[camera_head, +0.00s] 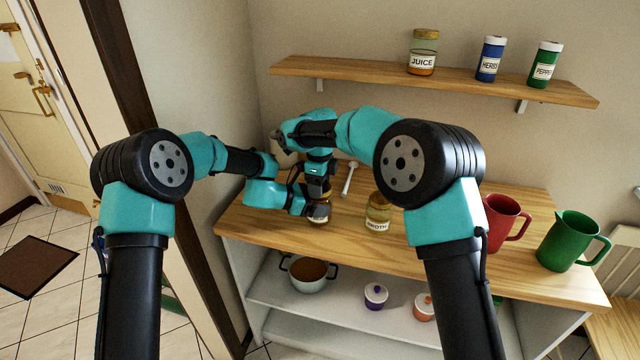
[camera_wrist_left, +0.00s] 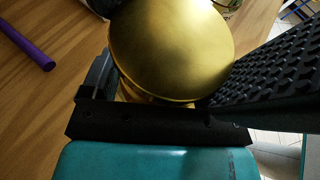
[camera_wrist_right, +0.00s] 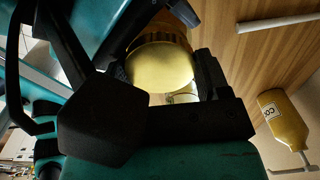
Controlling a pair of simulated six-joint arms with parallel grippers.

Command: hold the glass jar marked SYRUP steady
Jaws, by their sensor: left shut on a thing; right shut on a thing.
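The glass jar with a gold lid (camera_head: 318,217) stands on the wooden counter, mostly hidden by my grippers. A sliver of its pale label shows, but I cannot read it. My left gripper (camera_head: 317,206) is shut on the jar from the left side. In the left wrist view the round gold lid (camera_wrist_left: 172,48) lies between its fingers. My right gripper (camera_head: 320,184) comes down from above and is shut on the same jar, near the lid. In the right wrist view the gold lid (camera_wrist_right: 160,66) sits between the dark fingers. The jar looks upright.
A jar marked BROTH (camera_head: 377,213) stands close by on the right. A white spoon-like utensil (camera_head: 350,178) lies behind. Red (camera_head: 503,222) and green (camera_head: 572,241) pitchers stand further right. The wall shelf (camera_head: 460,80) above holds a JUICE jar (camera_head: 422,53) and two shakers.

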